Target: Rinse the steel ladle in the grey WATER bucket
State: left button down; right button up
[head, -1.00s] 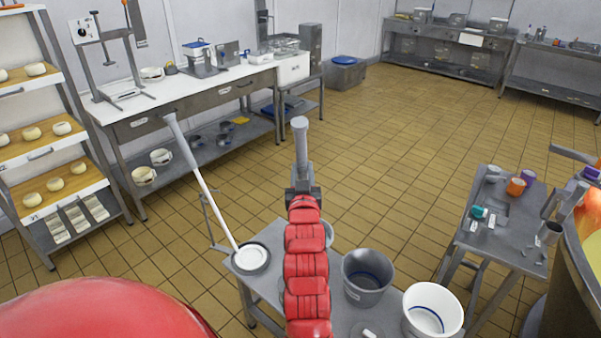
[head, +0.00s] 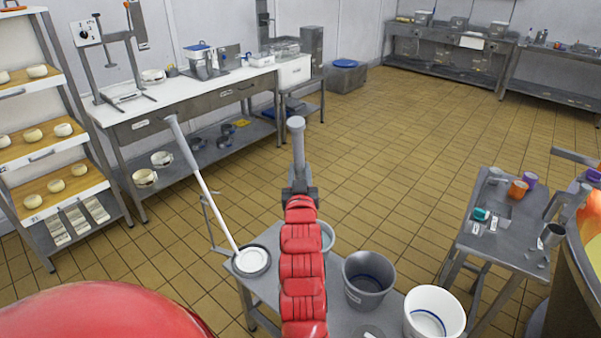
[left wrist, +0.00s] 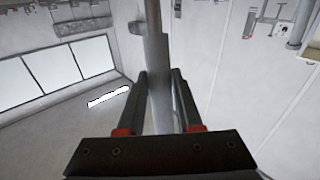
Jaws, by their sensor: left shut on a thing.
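My left gripper (head: 300,190) is shut on an upright grey handle, which I take to be the steel ladle (head: 297,145). Its knobbed top stands above the fingers; the lower part is hidden behind my red arm. In the left wrist view the grey shaft (left wrist: 156,70) runs between the two fingers (left wrist: 160,105). A grey bucket (head: 355,297) with a blue ring inside stands on the low grey table, right of my arm. I cannot read its label. Another pale vessel (head: 328,237) is partly hidden behind my arm. My right gripper is not in view.
A white bucket (head: 447,323) stands right of the grey one. A long-handled tool (head: 215,200) leans with its end at a dark-rimmed white dish (head: 251,262) on the low table (head: 285,235). A cluttered side table (head: 492,245) stands at right. The floor behind is clear.

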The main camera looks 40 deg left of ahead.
aim_at(299, 115)
pick_arm(q)
notch_tip(299, 115, up, 15)
jog(key=p, duration=0.3)
jog(key=shift+r, duration=0.15)
dwell(0.7)
